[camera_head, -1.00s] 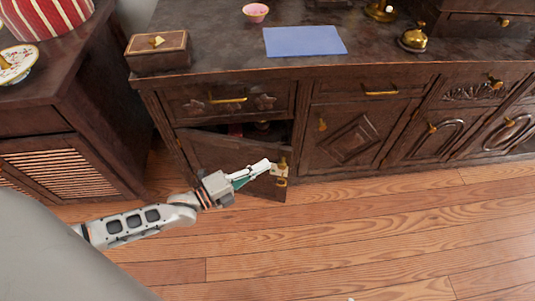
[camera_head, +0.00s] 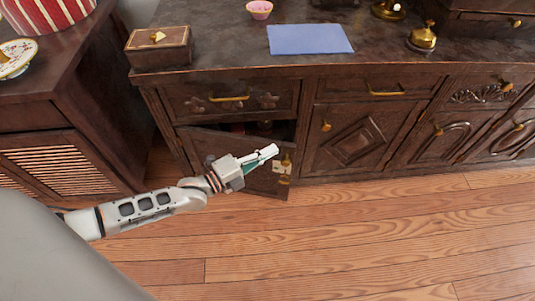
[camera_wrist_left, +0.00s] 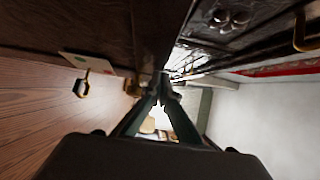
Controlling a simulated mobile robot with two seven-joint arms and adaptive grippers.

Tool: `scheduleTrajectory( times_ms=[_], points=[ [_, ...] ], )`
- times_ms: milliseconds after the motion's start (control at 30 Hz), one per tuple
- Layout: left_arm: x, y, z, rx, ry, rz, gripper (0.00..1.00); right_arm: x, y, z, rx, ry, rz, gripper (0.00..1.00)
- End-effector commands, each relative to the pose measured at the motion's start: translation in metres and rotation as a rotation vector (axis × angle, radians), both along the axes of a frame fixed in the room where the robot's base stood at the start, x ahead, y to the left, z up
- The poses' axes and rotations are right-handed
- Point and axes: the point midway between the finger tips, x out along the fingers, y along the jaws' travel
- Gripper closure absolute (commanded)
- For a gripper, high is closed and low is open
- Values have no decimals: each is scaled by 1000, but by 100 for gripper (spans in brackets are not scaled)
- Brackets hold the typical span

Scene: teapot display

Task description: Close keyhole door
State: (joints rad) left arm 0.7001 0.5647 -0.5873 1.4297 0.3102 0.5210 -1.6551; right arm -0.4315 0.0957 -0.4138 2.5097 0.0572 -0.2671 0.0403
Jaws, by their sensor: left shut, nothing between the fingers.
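The keyhole door (camera_head: 215,150) is a dark wooden door at the cabinet's lower left. It stands ajar, its free right edge swung out, and the dark inside shows above it. A pale lock plate with brass hardware (camera_head: 284,166) is near that edge. My left gripper (camera_head: 274,151) is shut and empty, in front of the door's upper right part; I cannot tell whether it touches. In the left wrist view, the shut fingertips (camera_wrist_left: 160,78) are near a dark wooden edge, with the brass key-like piece (camera_wrist_left: 82,88) to the left. My right gripper is out of view.
The dark cabinet (camera_head: 400,66) has other doors and drawers, which look shut. A wooden box (camera_head: 158,48), blue cloth (camera_head: 309,39), pink bowl (camera_head: 259,9) and brass bell (camera_head: 422,39) stand on top. A slatted cabinet (camera_head: 65,165) is at the left. The wooden floor (camera_head: 350,240) is clear.

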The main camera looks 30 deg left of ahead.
Motion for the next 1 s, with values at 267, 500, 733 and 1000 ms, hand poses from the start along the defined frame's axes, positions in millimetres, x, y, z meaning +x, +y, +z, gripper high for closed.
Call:
scheduleTrajectory(
  times_ms=[267, 500, 733, 1000],
  points=[
    [44, 13, 4, -6, -4, 140, 100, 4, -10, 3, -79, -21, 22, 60],
    [58, 20, 0, -2, 3, 194, 100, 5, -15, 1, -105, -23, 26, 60],
    [58, 20, 0, -1, 2, 195, 100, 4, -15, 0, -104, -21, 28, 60],
    [57, 20, 0, -1, 2, 194, 100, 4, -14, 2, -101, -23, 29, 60]
  ],
)
